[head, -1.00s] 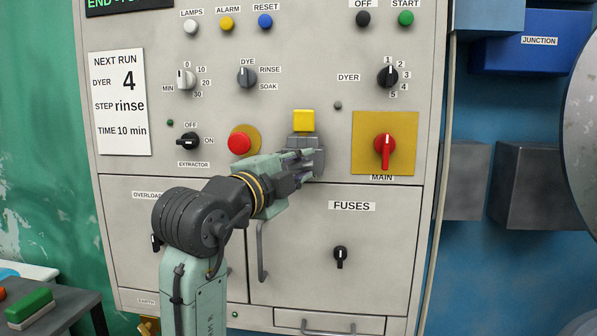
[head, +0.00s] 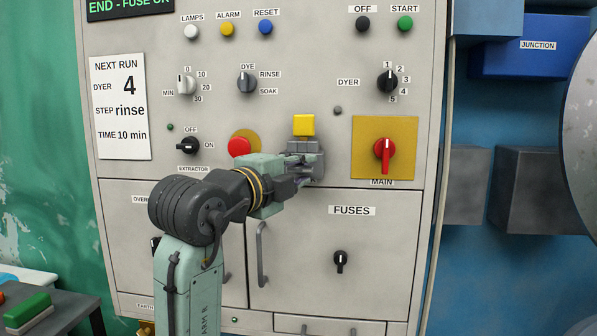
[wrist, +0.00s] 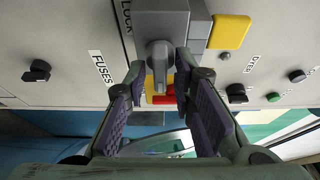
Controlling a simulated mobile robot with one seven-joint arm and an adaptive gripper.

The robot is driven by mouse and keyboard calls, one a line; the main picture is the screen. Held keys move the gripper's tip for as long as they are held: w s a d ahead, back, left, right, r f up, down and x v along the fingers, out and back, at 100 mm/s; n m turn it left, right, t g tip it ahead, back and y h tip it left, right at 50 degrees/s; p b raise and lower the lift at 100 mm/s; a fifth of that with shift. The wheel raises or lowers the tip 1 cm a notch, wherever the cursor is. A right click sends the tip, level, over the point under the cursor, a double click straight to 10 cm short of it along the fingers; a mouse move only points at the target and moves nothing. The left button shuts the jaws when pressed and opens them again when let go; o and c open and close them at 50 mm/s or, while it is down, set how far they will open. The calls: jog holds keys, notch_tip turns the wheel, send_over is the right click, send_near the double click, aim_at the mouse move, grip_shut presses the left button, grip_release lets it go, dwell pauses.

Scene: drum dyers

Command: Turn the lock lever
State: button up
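The lock lever (wrist: 159,62) is a grey handle on the grey lock box (wrist: 160,20), which is marked LOCK in the wrist view. The lever lies between the two fingers of my gripper (wrist: 160,72), with a small gap showing on each side. My gripper is open. In the head view my gripper (head: 302,172) is at the front of the lock box (head: 318,165), below a yellow block (head: 303,125). The fingers hide the lever there.
The red main switch (head: 384,150) on its yellow plate is right of the lock box. A red push button (head: 239,147) is to the left. The fuses door (head: 370,225), with a black knob (head: 341,259) and a handle (head: 262,255), is below.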

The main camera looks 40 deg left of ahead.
jog(key=shift+o, duration=0.5)
jog(key=shift+s, duration=0.15)
jog(key=s+d, duration=0.2)
jog(key=s, duration=0.9)
jog(key=shift+s, duration=0.3)
